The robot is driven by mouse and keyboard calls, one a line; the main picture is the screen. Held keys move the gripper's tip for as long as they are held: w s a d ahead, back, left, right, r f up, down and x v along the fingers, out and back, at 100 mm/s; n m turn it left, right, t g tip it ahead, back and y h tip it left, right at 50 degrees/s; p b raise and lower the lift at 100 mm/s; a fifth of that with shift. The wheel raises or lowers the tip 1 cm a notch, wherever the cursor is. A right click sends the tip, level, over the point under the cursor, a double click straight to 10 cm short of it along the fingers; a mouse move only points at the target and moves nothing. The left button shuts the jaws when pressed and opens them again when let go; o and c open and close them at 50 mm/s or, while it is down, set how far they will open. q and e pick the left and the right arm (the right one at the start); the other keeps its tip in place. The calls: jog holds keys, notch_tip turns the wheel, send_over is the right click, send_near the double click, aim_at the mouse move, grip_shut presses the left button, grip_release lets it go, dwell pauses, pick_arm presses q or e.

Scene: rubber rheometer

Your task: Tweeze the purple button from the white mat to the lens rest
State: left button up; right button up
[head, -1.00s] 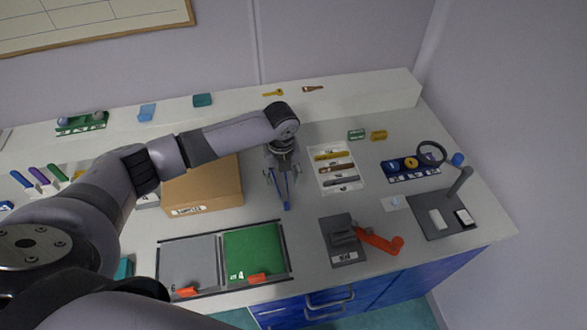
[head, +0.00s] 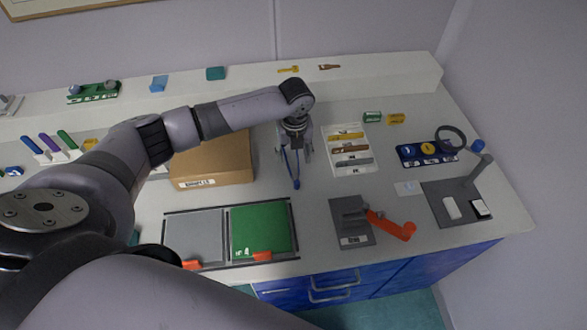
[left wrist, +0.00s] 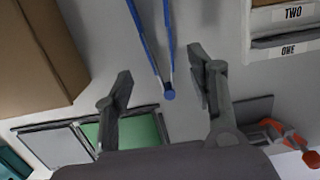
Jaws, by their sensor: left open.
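My left gripper (head: 294,155) is open and points down over the middle of the bench. Blue tweezers (head: 290,168) show below it in the head view. In the left wrist view the tweezers (left wrist: 152,45) run between and beyond the two open fingers (left wrist: 160,90), their round blue end near the fingertips; I cannot tell whether they touch. A small white mat (head: 401,191) lies to the right, with a tiny bluish-purple spot that may be the button (head: 408,187). A blue holder with round pieces (head: 411,161) stands behind it; I cannot tell if this is the lens rest. My right gripper is out of view.
A cardboard box (head: 215,165) stands left of the gripper, and a white labelled tray (head: 347,165) right of it. In front are a grey and green tray (head: 262,230) and a grey device with an orange handle (head: 352,222). A grey stand (head: 450,212) is at far right.

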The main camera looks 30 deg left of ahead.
aim_at(293, 170)
pick_arm(q)
jog(key=f+b, duration=0.1)
jog(key=f, duration=0.1)
jog(key=f+b, duration=0.1)
jog(key=f, duration=0.2)
jog(key=shift+w+a+b, duration=0.1)
jog(key=shift+w+b, duration=0.1)
jog(key=shift+b, duration=0.15)
jog(key=shift+f, duration=0.5)
jog(key=shift+w, duration=0.1)
jog(key=shift+c, duration=0.3)
jog(key=c, duration=0.7)
jog(key=shift+o, duration=0.2)
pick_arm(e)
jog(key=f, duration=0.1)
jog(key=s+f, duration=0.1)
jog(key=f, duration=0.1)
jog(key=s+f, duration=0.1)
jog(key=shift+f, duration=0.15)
pick_arm(q)
notch_tip(293, 170, up, 12)
jog(key=p, duration=1.1)
jog(key=shift+p, duration=0.3)
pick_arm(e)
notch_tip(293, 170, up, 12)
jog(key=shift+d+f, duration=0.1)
